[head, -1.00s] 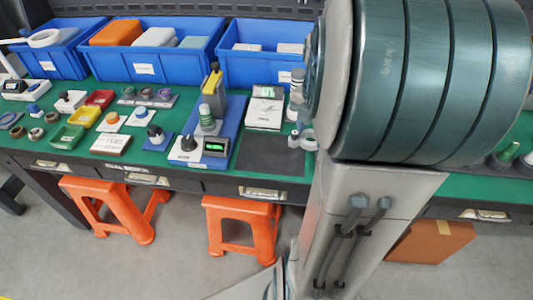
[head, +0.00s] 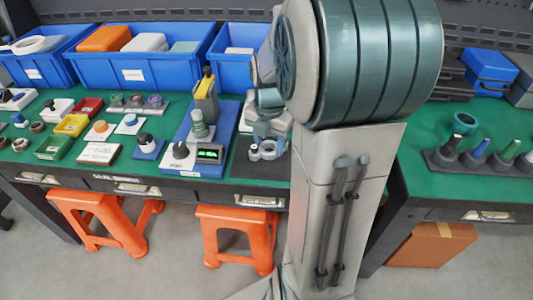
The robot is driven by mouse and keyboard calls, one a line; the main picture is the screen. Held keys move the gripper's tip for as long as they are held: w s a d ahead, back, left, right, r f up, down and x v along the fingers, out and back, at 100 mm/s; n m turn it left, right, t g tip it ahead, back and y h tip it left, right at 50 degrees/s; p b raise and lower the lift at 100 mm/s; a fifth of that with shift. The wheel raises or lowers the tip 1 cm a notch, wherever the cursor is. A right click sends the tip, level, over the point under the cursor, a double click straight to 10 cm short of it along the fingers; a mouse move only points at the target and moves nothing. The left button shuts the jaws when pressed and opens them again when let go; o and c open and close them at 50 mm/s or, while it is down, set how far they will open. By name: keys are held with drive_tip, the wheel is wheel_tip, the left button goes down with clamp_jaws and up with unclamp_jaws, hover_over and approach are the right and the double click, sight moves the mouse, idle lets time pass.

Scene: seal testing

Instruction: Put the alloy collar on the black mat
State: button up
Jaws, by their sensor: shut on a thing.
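The black mat (head: 243,174) lies flat on the green bench top, right of the blue test stand. My gripper (head: 262,147) points down over the mat's upper part, partly covered by my own arm. It is shut on the alloy collar (head: 268,152), a pale grey metal ring between the fingers. The collar is over or on the mat; I cannot tell whether it touches the mat. The mat's right part is hidden behind my arm.
The blue test stand (head: 206,140) with its upright column stands close left of the mat. Blue bins (head: 143,70) line the back. Small trays and parts fill the bench's left. A dark rack (head: 478,160) stands at right. The mat's front part is bare.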

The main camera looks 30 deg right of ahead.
sight(268, 164)
drive_tip(key=shift+w+a+f, duration=0.15)
drive_tip(key=shift+w+f, duration=0.05)
drive_tip(key=shift+f+b, duration=0.3)
drive_tip(key=shift+f, duration=1.65)
drive_tip(key=shift+f, duration=0.1)
drive_tip(key=o, duration=0.9)
drive_tip(key=shift+o, duration=0.2)
